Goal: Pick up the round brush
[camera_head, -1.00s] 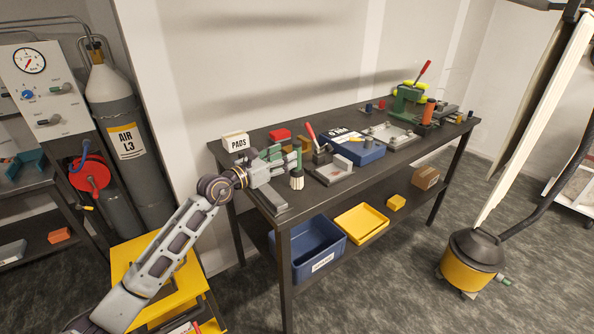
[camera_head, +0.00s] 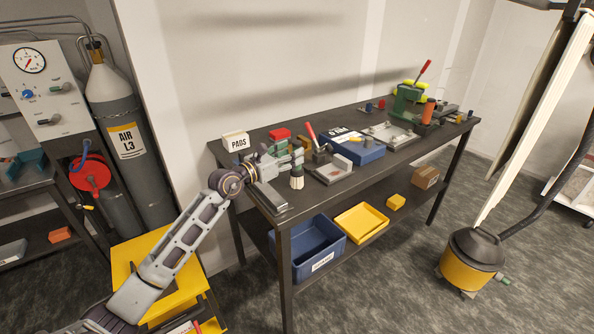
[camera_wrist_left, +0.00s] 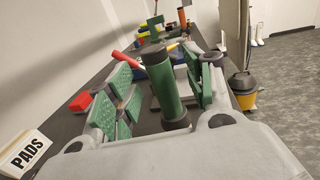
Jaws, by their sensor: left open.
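The round brush stands upright near the front edge of the bench, its pale bristles (camera_head: 297,182) downward. In the left wrist view its green handle (camera_wrist_left: 166,92) with dark ends lies between the jaws. My left gripper (camera_head: 285,160) reaches in from the left at the height of the handle. It is open, with green pads on both sides of the handle and a visible gap on the left side. Contact on the right side is hard to tell. In the head view the fingers partly cover the handle. My right gripper is not in view.
A PADS box (camera_head: 235,142) stands at the bench's left end, also in the wrist view (camera_wrist_left: 24,153). A grey block (camera_head: 269,198) lies left of the brush. A red-handled tool (camera_head: 318,147) and a blue box (camera_head: 354,150) stand close on the right.

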